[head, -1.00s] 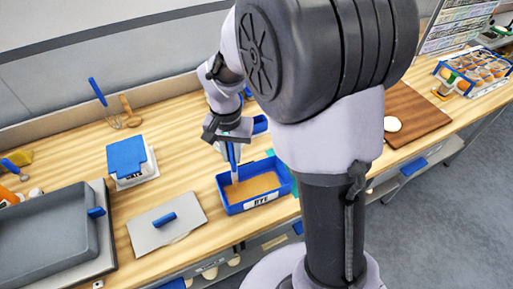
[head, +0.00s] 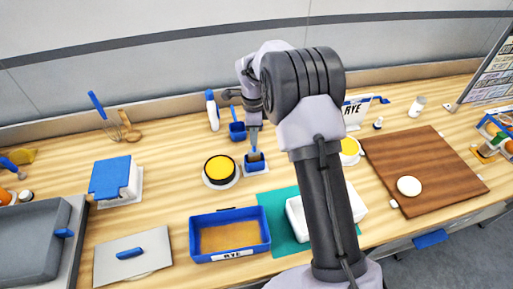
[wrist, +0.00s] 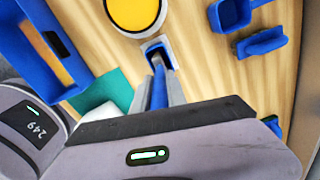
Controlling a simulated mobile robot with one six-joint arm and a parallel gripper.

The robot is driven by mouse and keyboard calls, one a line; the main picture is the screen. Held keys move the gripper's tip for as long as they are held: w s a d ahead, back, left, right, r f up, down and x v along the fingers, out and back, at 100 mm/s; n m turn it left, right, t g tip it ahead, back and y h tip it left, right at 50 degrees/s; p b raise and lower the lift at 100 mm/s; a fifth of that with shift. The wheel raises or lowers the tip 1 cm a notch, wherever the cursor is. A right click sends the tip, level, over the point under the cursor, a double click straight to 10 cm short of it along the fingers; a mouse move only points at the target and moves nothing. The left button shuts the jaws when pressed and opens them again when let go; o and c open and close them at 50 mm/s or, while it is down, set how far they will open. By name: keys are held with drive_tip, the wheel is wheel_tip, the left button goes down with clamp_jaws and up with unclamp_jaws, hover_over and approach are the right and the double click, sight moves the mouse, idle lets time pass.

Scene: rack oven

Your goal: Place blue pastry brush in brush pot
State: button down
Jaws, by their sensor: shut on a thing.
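My gripper (head: 254,142) is shut on the blue pastry brush, whose blue handle (wrist: 157,88) shows between the fingers in the wrist view. The brush points down, and its pale brown bristle end (head: 256,156) shows in the head view. A small blue pot (head: 256,167) on a pale base is directly below the gripper; it also shows past the fingertips in the wrist view (wrist: 153,44). The bristle end overlaps the pot's opening. I cannot tell whether it is inside or just above. My gripper hides part of the handle.
A round yellow-topped dish (head: 219,169) stands close left of the pot. A blue scoop-like holder (head: 237,132) and a white bottle (head: 212,110) stand behind. The blue RYE tub (head: 230,256) is in front.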

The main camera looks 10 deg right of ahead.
wheel_tip(320, 180, down, 3)
drive_tip(key=shift+f, duration=0.2)
drive_tip(key=shift+d+f+b, duration=0.1)
drive_tip(key=shift+f+b, duration=0.05)
drive_tip(key=shift+b, duration=0.2)
drive_tip(key=c, duration=1.3)
unclamp_jaws()
drive_tip(key=shift+c, duration=0.2)
